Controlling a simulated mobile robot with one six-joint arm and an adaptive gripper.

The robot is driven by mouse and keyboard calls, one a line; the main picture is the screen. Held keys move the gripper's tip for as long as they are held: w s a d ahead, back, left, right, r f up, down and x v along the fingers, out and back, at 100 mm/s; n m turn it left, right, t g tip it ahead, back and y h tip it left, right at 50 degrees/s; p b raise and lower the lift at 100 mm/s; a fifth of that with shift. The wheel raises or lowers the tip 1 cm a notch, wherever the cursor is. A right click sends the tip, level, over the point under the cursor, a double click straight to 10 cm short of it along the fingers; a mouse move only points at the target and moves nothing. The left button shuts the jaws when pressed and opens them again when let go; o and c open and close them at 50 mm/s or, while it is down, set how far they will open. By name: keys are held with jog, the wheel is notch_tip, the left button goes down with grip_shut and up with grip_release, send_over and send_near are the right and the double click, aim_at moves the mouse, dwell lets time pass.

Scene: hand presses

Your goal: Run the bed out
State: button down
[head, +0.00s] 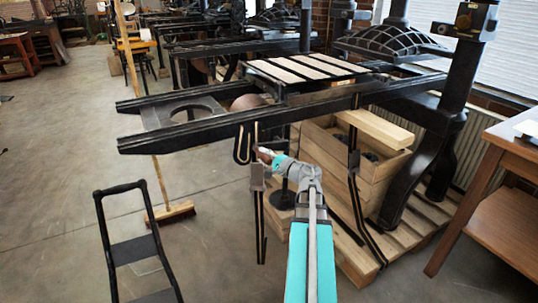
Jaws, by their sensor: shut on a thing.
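The press bed (305,68), a dark frame with pale slats, lies on the long black rails (180,140), towards their right half. The near left part of the rails is bare. My gripper (272,158) is at the end of my grey and teal arm, below the near rail. It is shut on a small brown handle (263,153) beside a bent black bar under the rail. The fingertips are small here and partly hide the handle. The domed black press head (390,42) stands to the right of the bed.
A wooden crate (318,155) stands under the rails on a pallet. A broom (172,212) stands upright at left. A black step frame (130,240) is at front left. A wooden table (500,190) is at right.

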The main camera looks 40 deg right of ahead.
jog(key=shift+s+a+f, duration=0.1)
jog(key=shift+s+a, duration=0.05)
jog(key=shift+a, duration=0.05)
jog(key=c, duration=0.5)
grip_release()
jog(key=shift+s, duration=0.15)
jog(key=shift+o, duration=0.8)
jog(key=shift+d, duration=0.1)
jog(key=s+d, duration=0.1)
jog(key=s, duration=1)
jog(key=shift+s+d, duration=0.2)
jog(key=shift+s, duration=0.15)
